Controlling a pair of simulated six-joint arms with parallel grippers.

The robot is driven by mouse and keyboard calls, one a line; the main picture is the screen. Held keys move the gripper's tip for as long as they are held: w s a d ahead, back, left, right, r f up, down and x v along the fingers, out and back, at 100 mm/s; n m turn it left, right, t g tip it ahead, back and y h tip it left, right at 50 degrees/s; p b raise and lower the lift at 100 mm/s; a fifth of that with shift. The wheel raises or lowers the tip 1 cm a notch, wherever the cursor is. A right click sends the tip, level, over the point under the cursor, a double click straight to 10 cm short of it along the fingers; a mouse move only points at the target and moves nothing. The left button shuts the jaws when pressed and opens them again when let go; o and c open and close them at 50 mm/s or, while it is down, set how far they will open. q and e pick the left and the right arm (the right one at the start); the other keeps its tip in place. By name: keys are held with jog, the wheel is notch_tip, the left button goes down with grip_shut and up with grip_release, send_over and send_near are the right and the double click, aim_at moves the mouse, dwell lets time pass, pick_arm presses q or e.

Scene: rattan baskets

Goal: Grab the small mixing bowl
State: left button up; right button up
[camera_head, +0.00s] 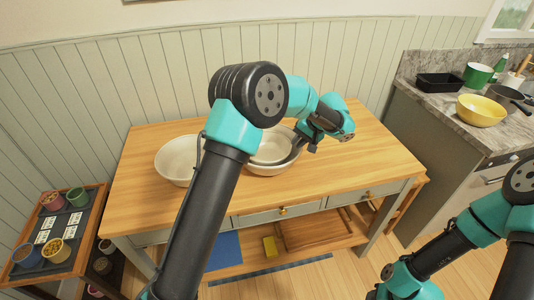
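A pale small mixing bowl (270,146) appears to sit inside a slightly larger pale bowl (272,170) on the wooden table (370,160). My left arm crosses in front and hides their left part. My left gripper (298,148) points down at the right rim of these bowls. Its fingertips are small and partly hidden, so I cannot tell whether they are open or shut on the rim. A larger cream bowl (178,160) stands to the left on the table, apart from the others. My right arm shows at the lower right, but its gripper is out of view.
The table's right side is clear. A stone counter (440,112) at the right holds a yellow bowl (480,110), a black tray (438,83), a green pot (477,75) and a dark pan (508,97). A low stand (84,225) with several small cups is at the left.

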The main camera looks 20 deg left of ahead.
aim_at(289, 150)
pick_arm(q)
jog(key=shift+a+f, duration=0.1)
jog(key=shift+f, duration=0.1)
jog(key=shift+x, duration=2.65)
jog(key=shift+s, duration=0.15)
jog(key=shift+c, duration=0.2)
grip_shut()
jog(key=shift+r, duration=0.15)
